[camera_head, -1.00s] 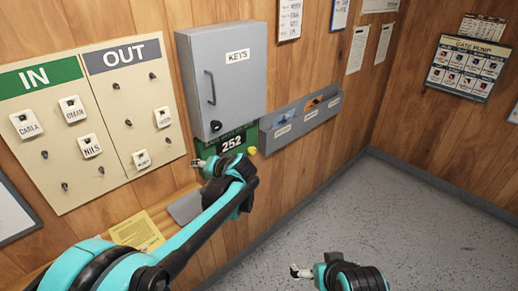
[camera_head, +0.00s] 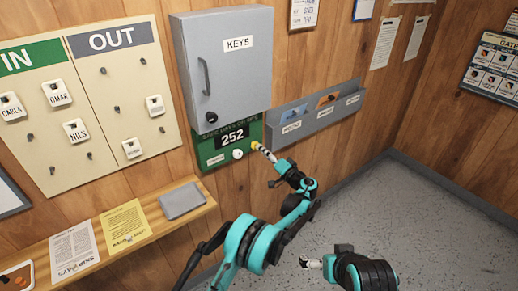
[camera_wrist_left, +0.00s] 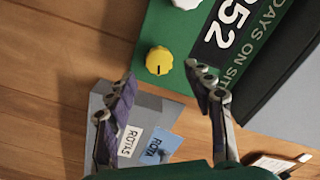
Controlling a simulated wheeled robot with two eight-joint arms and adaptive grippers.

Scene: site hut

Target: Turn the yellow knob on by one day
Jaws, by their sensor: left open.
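The yellow knob (camera_head: 255,146) is at the lower right of the green sign board (camera_head: 208,158), whose counter (camera_head: 232,137) reads 252. My left gripper (camera_head: 267,153) is just to the right of the knob, close to the board. In the left wrist view the yellow knob (camera_wrist_left: 159,60) has a dark pointer line and shows whole. It lies beyond the fingertips, in line with the gap between the open, empty fingers (camera_wrist_left: 162,76). I see no contact. My right gripper (camera_head: 310,263) is low over the floor, too small to read.
A white knob (camera_head: 238,154) sits left of the yellow one. The grey KEYS cabinet (camera_head: 225,75) juts out above the board. A grey pocket rack (camera_head: 305,122) is on the wall to the right. A wooden shelf (camera_head: 165,228) with papers is at lower left.

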